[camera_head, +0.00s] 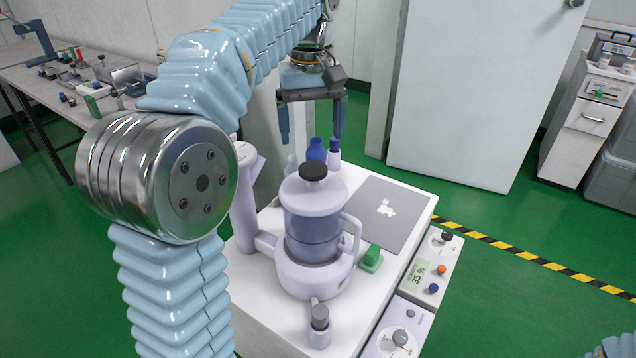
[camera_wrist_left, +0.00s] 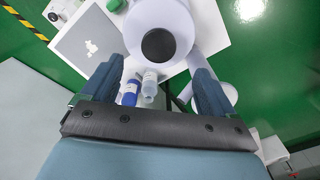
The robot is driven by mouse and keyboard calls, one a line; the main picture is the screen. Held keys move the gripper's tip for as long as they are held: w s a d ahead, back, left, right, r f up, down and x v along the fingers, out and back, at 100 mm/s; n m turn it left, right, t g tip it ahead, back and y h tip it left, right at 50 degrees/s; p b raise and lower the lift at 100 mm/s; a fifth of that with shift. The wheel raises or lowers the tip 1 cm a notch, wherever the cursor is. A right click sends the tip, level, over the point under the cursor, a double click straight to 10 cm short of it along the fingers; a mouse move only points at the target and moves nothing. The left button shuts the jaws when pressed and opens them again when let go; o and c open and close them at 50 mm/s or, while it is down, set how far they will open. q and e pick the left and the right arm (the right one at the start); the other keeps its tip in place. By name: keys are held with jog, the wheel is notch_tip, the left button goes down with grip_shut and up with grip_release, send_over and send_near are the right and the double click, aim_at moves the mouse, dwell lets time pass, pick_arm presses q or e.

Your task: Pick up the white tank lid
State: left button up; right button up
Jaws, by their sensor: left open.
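The white tank lid (camera_head: 314,194) has a black knob (camera_head: 313,170) and sits on a clear-walled tank with a side handle (camera_head: 351,233), on a white round base (camera_head: 316,276). My left gripper (camera_head: 311,139) points down, open and empty, above and beyond the lid in the head view. In the left wrist view the lid (camera_wrist_left: 140,18) and its black knob (camera_wrist_left: 158,45) lie just ahead of the spread fingertips (camera_wrist_left: 155,70), not touched as far as I can see. My right gripper is not in view.
A blue bottle (camera_head: 317,151) and a white bottle (camera_head: 334,158) stand behind the tank.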

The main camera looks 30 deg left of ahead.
aim_at(313, 168)
pick_arm(q)
notch_tip(313, 168, down, 10)
jog(key=shift+w+f, duration=0.1)
jog(key=shift+f, duration=0.15)
jog(key=c, duration=1.2)
jog(key=shift+o, duration=0.2)
jog(key=shift+r, duration=0.2)
